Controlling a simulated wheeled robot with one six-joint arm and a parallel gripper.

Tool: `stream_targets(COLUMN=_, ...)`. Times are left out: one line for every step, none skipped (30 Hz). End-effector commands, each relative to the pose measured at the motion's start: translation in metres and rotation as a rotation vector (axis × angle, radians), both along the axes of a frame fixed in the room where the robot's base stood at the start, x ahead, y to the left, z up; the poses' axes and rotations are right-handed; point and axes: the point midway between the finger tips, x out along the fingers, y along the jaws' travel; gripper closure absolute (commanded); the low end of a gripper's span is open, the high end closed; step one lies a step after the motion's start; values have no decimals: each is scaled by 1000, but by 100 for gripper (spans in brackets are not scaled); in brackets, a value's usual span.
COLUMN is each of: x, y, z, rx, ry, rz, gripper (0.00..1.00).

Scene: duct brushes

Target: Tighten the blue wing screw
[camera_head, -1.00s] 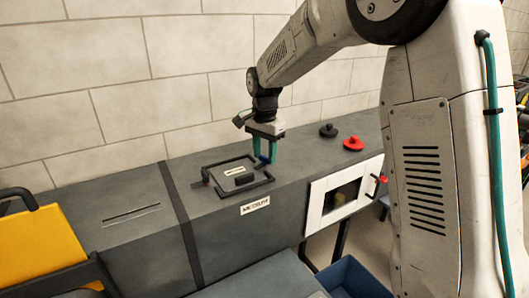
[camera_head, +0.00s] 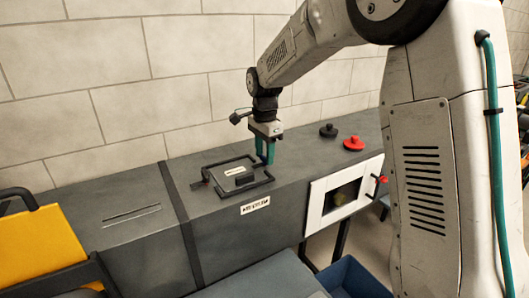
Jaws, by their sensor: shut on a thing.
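My gripper (camera_head: 265,159) points straight down at the right end of the black-framed hatch (camera_head: 238,171) on top of the grey duct. Its teal fingers are shut on the blue wing screw at the hatch's right edge. The fingers now hide nearly all of the screw, so its wing angle cannot be seen. The hatch lid lies flat, with a dark handle block and a white label on it.
A black knobbed cap (camera_head: 328,131) and a red knobbed cap (camera_head: 353,143) sit on the duct right of my gripper. A yellow case (camera_head: 40,245) stands at left, a blue bin (camera_head: 352,279) at lower right.

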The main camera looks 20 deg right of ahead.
Motion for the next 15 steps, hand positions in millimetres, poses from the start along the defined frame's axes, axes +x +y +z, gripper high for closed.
stream_targets(x=2, y=-1, z=2, rx=-1, ry=-8, rz=0, gripper=81)
stream_targets(x=2, y=-1, z=2, rx=-1, ry=-8, rz=0, gripper=81)
stream_targets(x=2, y=-1, z=2, rx=-1, ry=-8, rz=0, gripper=50)
stream_targets(x=2, y=-1, z=2, rx=-1, ry=-7, rz=0, gripper=42)
stream_targets(x=2, y=-1, z=2, rx=-1, ry=-7, rz=0, gripper=36)
stream_targets(x=1, y=-1, z=2, rx=-1, ry=-5, rz=0, gripper=36)
stream_targets(x=1, y=-1, z=2, rx=-1, ry=-5, rz=0, gripper=36)
stream_targets(x=1, y=-1, z=1, rx=-1, ry=-4, rz=0, gripper=36)
stream_targets(x=1, y=-1, z=1, rx=-1, ry=-4, rz=0, gripper=36)
stream_targets(x=1, y=-1, z=1, rx=-1, ry=-3, rz=1, gripper=36)
stream_targets(x=1, y=-1, z=1, rx=0, ry=-3, rz=1, gripper=36)
stream_targets(x=1, y=0, z=1, rx=0, ry=-3, rz=1, gripper=36)
stream_targets(x=1, y=0, z=1, rx=0, ry=-3, rz=1, gripper=36)
stream_targets(x=1, y=0, z=3, rx=0, ry=-3, rz=1, gripper=36)
stream_targets(x=1, y=0, z=5, rx=0, ry=-4, rz=1, gripper=36)
